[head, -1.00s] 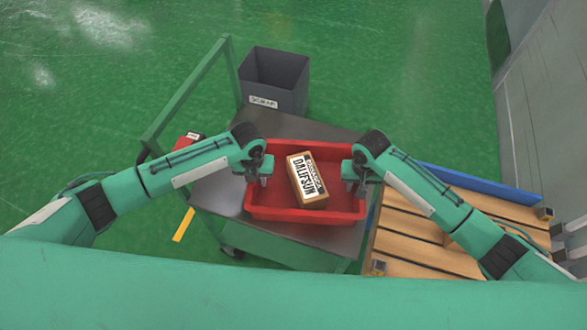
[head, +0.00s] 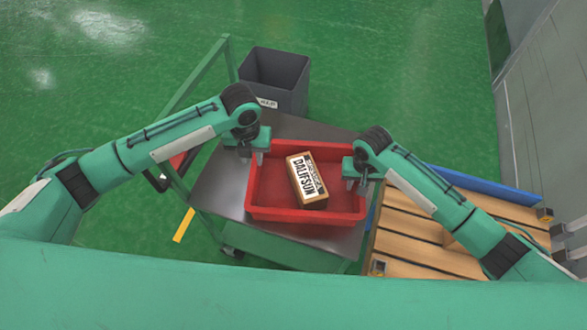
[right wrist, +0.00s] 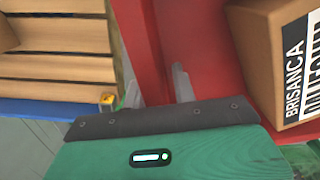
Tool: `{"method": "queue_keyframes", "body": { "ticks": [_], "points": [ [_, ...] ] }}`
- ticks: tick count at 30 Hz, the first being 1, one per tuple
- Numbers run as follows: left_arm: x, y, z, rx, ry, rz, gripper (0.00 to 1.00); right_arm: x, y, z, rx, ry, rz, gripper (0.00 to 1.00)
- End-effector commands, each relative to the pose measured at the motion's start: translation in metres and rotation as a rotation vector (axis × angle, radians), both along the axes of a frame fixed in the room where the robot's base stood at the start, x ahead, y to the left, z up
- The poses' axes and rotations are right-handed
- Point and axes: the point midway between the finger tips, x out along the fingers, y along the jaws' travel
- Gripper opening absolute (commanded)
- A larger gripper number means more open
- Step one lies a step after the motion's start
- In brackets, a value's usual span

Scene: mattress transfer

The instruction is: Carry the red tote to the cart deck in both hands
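The red tote (head: 307,214) rests on the grey cart deck (head: 222,185), with a brown labelled box (head: 307,180) lying tilted inside it. My left gripper (head: 253,157) is open and empty, beside and above the tote's far left corner. My right gripper (head: 355,184) is at the tote's right wall. In the right wrist view its two fingers (right wrist: 158,92) stand apart on either side of the red rim, with a gap to the wall. The box (right wrist: 275,60) also shows there, inside the tote.
A grey bin (head: 275,82) stands on the green floor behind the cart. The cart's green handle frame (head: 185,95) rises at the left. A wooden slatted pallet (head: 415,235) with a blue edge (head: 485,185) lies right of the cart. A grey wall is at far right.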

Motion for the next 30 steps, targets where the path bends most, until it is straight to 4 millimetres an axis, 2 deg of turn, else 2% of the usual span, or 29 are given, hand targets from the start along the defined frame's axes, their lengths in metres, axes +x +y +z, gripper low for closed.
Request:
{"method": "queue_keyframes", "body": {
  "ticks": [9,15,20,30],
  "points": [
    [0.0,0.0,0.0,0.0,0.0,0.0,0.27,0.001,0.0,0.068,0.002,-0.003,0.001,0.27],
    [0.0,0.0,-0.001,0.0,0.0,0.0,0.27,0.001,0.0,0.096,0.001,-0.003,0.0,0.27],
    [0.0,0.0,-0.001,0.0,0.0,0.0,0.27,0.0,0.0,0.104,0.0,0.0,0.0,0.27],
    [0.0,0.0,-0.001,0.0,0.0,0.0,0.27,0.0,0.0,0.104,0.0,-0.001,0.0,0.27]
  ]
}}
